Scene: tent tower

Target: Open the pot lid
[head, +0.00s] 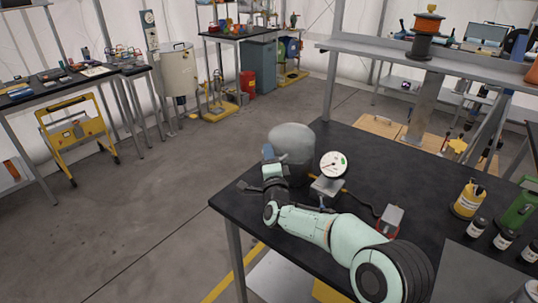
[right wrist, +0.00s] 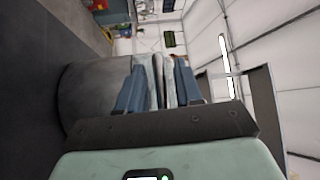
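A dark grey pot (head: 296,170) stands on the black table near its far left corner, with a rounded light grey lid (head: 291,136) on top. My right gripper (head: 270,155) is at the pot's left side, near the lid's height. In the right wrist view the pot (right wrist: 88,95) fills the left part. The blue fingers of my right gripper (right wrist: 160,80) are apart there, with a light grey strip, seemingly the lid's edge, showing between them. Contact with the lid cannot be made out. My left gripper is not in view.
A round white gauge (head: 333,164) stands close to the right of the pot. A small device (head: 391,216) with a cable, a yellow canister (head: 468,199) and dark bottles (head: 503,240) are farther right on the black table (head: 385,155).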

